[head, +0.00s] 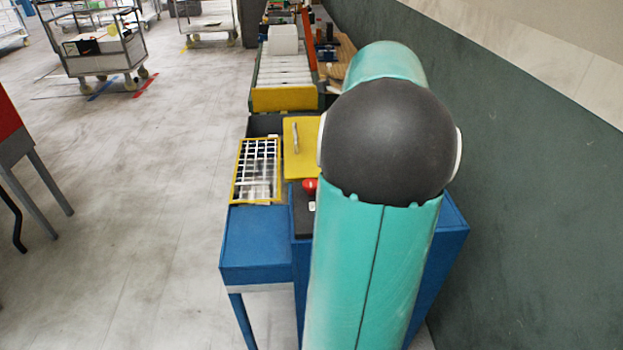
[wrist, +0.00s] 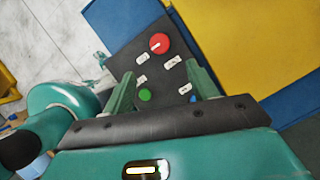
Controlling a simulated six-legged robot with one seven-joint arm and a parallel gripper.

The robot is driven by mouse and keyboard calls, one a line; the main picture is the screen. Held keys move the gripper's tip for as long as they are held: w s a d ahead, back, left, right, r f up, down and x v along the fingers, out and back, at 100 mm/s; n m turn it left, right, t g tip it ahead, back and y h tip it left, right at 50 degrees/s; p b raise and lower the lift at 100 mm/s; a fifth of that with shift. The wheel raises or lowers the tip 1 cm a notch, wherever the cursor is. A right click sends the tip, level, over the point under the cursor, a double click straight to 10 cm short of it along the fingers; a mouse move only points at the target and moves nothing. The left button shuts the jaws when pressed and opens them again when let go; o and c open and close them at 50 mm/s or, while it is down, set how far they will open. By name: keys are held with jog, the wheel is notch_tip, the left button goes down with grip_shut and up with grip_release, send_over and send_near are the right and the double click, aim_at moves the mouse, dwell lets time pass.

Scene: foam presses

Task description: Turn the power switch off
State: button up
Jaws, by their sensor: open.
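A dark control panel (wrist: 150,66) shows in the wrist view. It bears a red round switch (wrist: 160,44) with a pale mark on its face, a green button (wrist: 145,95) and several small white labels. I cannot read which control is the power switch; the red one looks most like a rotary switch. My gripper (wrist: 159,70) is open, its two green fingers apart over the panel, with nothing between them. The red switch lies beyond the fingertips, and the green button lies between the fingers. The red switch (head: 309,185) also shows in the head view, beside my arm, which hides much of the panel.
A yellow plate (head: 301,147) and a yellow-framed grid (head: 257,170) adjoin the blue machine (head: 256,243). A roller conveyor (head: 285,72) runs behind. A dark green wall (head: 530,190) stands close on the right. The floor on the left is mostly clear, with carts farther back.

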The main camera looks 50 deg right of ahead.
jog(key=x, duration=1.2)
jog(key=shift+a+f, duration=0.1)
jog(key=shift+f, duration=0.2)
jog(key=c, duration=1)
